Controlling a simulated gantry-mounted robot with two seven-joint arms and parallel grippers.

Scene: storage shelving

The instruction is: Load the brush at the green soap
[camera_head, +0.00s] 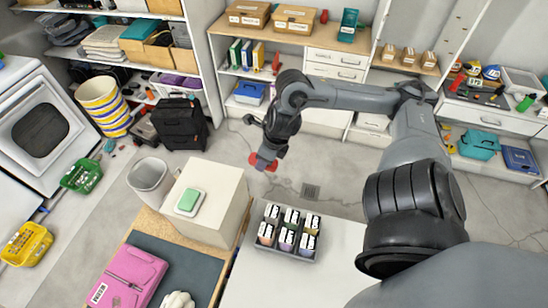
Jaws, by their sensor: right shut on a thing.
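The green soap (193,197) lies on a small white dish (184,212) on top of a cream block (217,205). My right gripper (266,163) points down above the floor, to the right of and beyond the soap, clearly apart from it. It is shut on a small red thing (256,161), which I take to be the brush. The fingers hide much of it, and bristles cannot be made out. My left gripper is not in view.
A grey tray (285,252) with several labelled jars stands on the white table (330,268) right of the block. A grey bin (150,178) stands left of the block. A pink case (130,277) lies at the front. Shelves line the back.

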